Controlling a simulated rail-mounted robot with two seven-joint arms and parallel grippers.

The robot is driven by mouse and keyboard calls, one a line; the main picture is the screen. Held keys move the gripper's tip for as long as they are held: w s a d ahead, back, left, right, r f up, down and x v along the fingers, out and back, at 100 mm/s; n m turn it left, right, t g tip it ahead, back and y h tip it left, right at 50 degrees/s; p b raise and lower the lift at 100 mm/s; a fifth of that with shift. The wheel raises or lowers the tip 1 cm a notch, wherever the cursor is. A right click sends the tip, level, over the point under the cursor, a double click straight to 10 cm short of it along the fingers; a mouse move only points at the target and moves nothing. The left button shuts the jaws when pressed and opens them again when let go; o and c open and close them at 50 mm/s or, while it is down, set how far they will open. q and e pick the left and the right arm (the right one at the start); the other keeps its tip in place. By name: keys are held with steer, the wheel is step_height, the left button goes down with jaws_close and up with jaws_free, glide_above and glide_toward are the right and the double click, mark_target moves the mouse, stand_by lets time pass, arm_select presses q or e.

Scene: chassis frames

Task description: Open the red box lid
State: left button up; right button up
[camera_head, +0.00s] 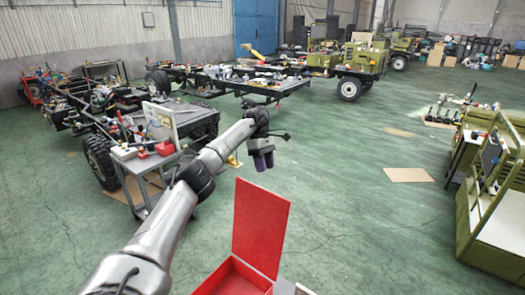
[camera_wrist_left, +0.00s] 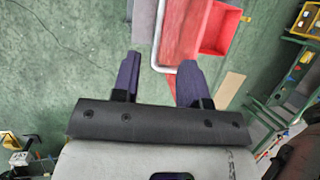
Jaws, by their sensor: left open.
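The red box (camera_head: 238,278) sits at the bottom middle of the head view, partly cut off by the lower edge. Its red lid (camera_head: 261,226) stands up, roughly vertical, so the box is open. In the left wrist view the red box (camera_wrist_left: 221,28) shows at the top, beyond the fingers. My left gripper (camera_head: 263,161) is above and behind the raised lid in the head view, apart from it. Its purple fingers are spread and empty in the left wrist view (camera_wrist_left: 158,80). My right gripper is in neither view.
A grey cart (camera_head: 150,165) with tools stands left of my left arm. Vehicle chassis frames (camera_head: 235,82) stand farther back. An olive green frame (camera_head: 492,200) is at the right. Open green floor (camera_head: 350,220) lies right of the red lid, with a cardboard sheet (camera_head: 408,174) on it.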

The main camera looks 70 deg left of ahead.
arm_select(q)
steer(key=shift+p+v, duration=1.25)
steer(key=shift+v, duration=0.9)
